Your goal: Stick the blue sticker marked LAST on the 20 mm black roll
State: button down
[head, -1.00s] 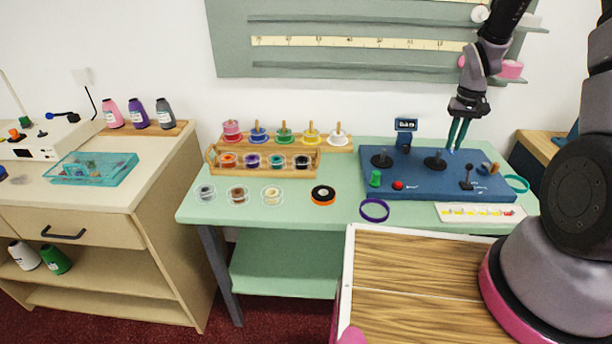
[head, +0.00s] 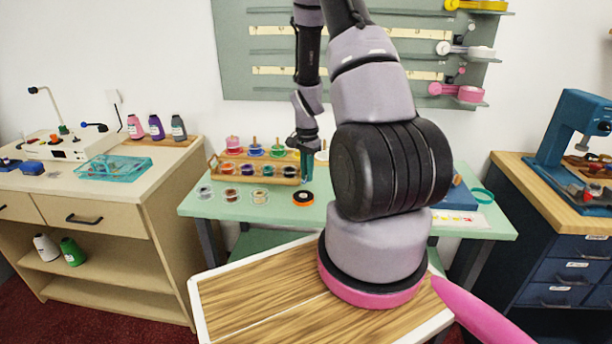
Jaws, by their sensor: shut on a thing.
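My gripper (head: 306,175) points down over the green counter, just above and behind a black roll (head: 303,197) with an orange lower edge lying flat. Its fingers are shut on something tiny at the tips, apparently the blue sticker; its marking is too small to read. Another black roll (head: 303,170) sits at the right end of the wooden rack, close behind the fingers. No size mark on either black roll can be read. The sticker card (head: 460,219) lies at the counter's front right.
The wooden rack (head: 255,180) holds several coloured rolls, with spools behind it. My arm hides most of the blue board (head: 457,197). A teal ring (head: 482,195) lies at the right.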

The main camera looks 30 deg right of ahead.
aim_at(310, 197)
jog(key=shift+s+d+f+m, duration=0.3)
jog(key=shift+d+f+m, duration=0.15)
jog(key=shift+m, duration=0.35)
jog(key=shift+d+f, duration=0.1)
jog(key=shift+f, duration=2.3)
jog(key=shift+f, duration=0.45)
jog(key=c, duration=0.8)
grip_release()
notch_tip(310, 197, up, 7)
jog(key=shift+r, duration=0.1)
dwell(0.4)
